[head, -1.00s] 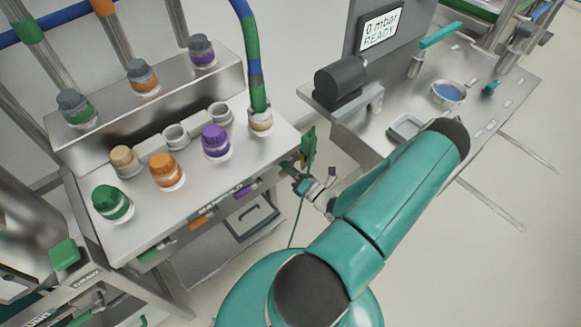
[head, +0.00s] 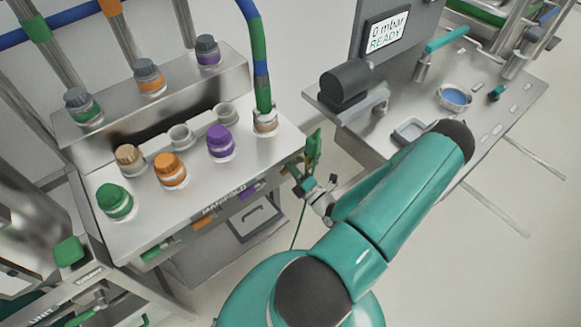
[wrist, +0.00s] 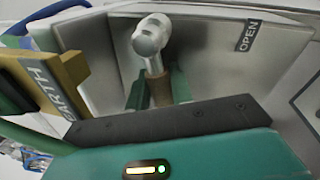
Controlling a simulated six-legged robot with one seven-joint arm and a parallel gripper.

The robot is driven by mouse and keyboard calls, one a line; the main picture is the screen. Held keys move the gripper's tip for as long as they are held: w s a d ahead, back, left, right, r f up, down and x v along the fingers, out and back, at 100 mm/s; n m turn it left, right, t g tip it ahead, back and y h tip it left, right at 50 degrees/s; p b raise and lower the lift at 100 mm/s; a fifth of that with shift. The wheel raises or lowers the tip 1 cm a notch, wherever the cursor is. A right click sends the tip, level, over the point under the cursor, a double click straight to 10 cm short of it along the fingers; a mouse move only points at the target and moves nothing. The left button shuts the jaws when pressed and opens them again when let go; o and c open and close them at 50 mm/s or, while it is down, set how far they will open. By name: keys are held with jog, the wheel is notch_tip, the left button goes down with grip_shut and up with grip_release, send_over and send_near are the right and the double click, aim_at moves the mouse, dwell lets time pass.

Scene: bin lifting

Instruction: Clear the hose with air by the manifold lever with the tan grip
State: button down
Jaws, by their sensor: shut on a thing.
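The steel manifold (head: 140,222) is at the left in the head view, with green, orange and purple caps on top. The blue-green hose (head: 262,82) stands in the tan-ringed port (head: 265,122) at its right end. My gripper (head: 308,186) is low beside the manifold's right front corner. In the wrist view, the lever's tan-brown grip (wrist: 160,92) is between my gripper's green fingers (wrist: 159,86), which are shut on it. The lever's silver rounded end (wrist: 150,37) shows beyond the grip.
An OPEN label (wrist: 246,36) is right of the lever. A yellow EARTH tag (wrist: 60,85) is close on the left.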

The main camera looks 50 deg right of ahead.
jog(key=c, duration=1.3)
grip_release()
jog(key=shift+s, duration=0.1)
jog(key=v, duration=1.3)
jog(key=shift+s+f, duration=0.1)
jog(key=shift+s, duration=0.2)
